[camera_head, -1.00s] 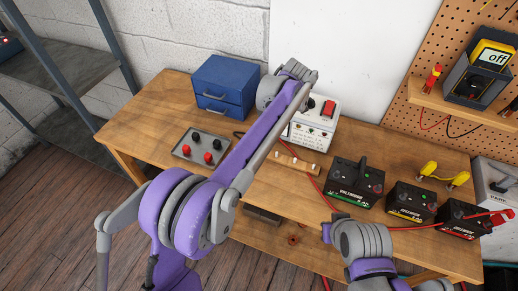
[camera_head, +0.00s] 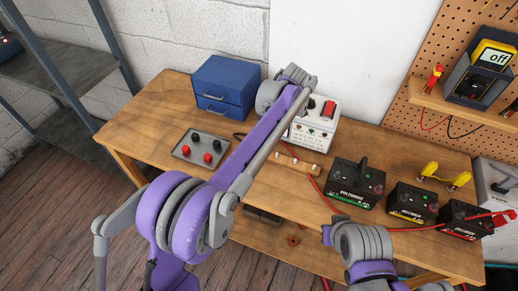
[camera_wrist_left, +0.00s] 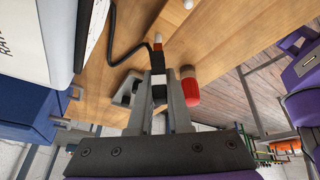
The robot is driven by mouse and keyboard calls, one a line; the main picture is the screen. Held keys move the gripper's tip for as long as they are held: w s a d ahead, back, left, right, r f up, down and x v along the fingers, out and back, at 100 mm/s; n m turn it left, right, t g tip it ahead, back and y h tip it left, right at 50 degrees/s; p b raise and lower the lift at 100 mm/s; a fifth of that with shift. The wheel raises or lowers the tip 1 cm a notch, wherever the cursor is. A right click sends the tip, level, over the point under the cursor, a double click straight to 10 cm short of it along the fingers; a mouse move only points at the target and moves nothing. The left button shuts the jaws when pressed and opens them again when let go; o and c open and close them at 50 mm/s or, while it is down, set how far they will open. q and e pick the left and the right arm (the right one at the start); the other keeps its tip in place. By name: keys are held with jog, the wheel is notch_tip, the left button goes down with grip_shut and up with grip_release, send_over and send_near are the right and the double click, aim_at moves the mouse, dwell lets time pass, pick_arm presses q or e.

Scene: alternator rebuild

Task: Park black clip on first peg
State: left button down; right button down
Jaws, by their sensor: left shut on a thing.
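My left gripper (camera_wrist_left: 157,112) shows in the left wrist view. It is shut on the black clip (camera_wrist_left: 158,66), which sits between the fingertips with a black cable running from it. A red-ended piece (camera_wrist_left: 189,88) is just right of the fingers; I cannot tell what it belongs to. A pale peg (camera_wrist_left: 187,4) shows at the top edge of that view. In the head view, a wooden peg strip (camera_head: 300,165) lies on the bench in front of the white tester box, and my left arm hides the gripper and clip. Whether the clip touches a peg is unclear. My right gripper is not visible.
A white tester box (camera_head: 315,128) and a blue drawer cabinet (camera_head: 222,84) stand at the back. A tray (camera_head: 181,151) with red and black knobs is at left. Black battery boxes (camera_head: 353,184) and a red cable (camera_head: 407,228) lie to the right.

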pick_arm(q)
jog(key=shift+f, duration=0.5)
jog(key=c, duration=0.8)
grip_release()
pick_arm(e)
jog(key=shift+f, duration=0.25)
pick_arm(q)
notch_tip(320, 180, up, 9)
jog(key=p, duration=0.4)
jog(key=shift+w+f, duration=0.1)
jog(key=shift+f, duration=0.2)
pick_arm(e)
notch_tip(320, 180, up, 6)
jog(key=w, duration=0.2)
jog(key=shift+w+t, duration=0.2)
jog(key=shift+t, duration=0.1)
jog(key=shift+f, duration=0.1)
